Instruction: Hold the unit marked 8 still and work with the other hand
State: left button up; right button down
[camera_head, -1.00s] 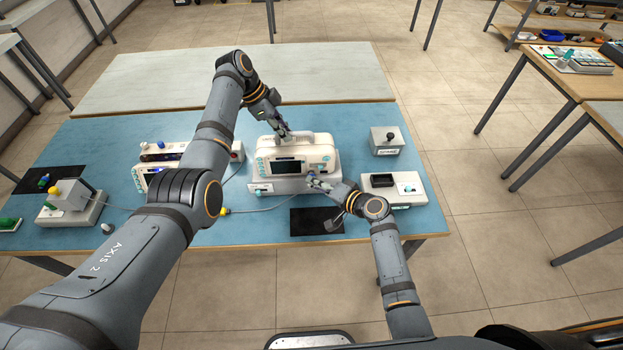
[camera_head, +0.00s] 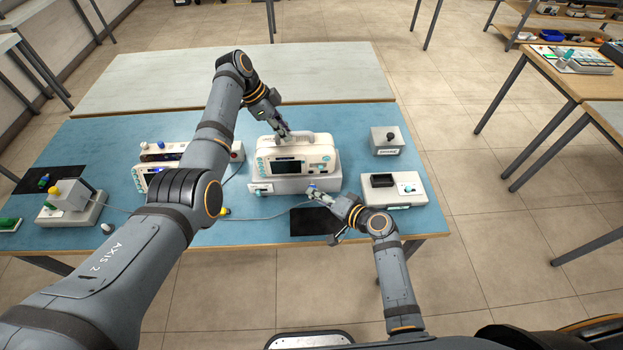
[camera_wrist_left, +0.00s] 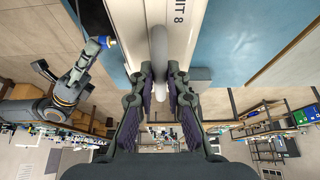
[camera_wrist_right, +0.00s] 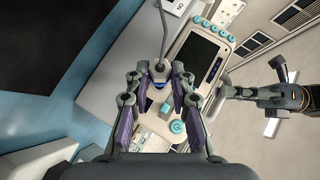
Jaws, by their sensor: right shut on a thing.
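The unit marked 8 (camera_head: 318,158) is a cream monitor with a dark screen and a top handle, on a grey base (camera_head: 292,186) on the blue table. Its "UNIT 8" label (camera_wrist_left: 179,12) shows in the left wrist view. My left gripper (camera_head: 283,131) is at the handle; its fingertips (camera_wrist_left: 160,68) close on both sides of the grey handle bar (camera_wrist_left: 158,45). My right gripper (camera_head: 314,190) is low at the monitor's front. It is shut on a grey plug (camera_wrist_right: 159,72) with a cable (camera_wrist_right: 163,32). The plug's far end is partly hidden by the fingers.
A second monitor (camera_head: 152,181) stands left, partly behind my left arm. A grey box with a yellow knob (camera_head: 68,195) is at far left. A black mat (camera_head: 306,222) lies in front. A tray box (camera_head: 393,191) and a small joystick box (camera_head: 387,141) stand right.

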pick_arm(q)
jog(key=o, duration=0.5)
jog(key=shift+o, duration=0.2)
jog(key=shift+r, duration=0.1)
jog(key=v, duration=1.2)
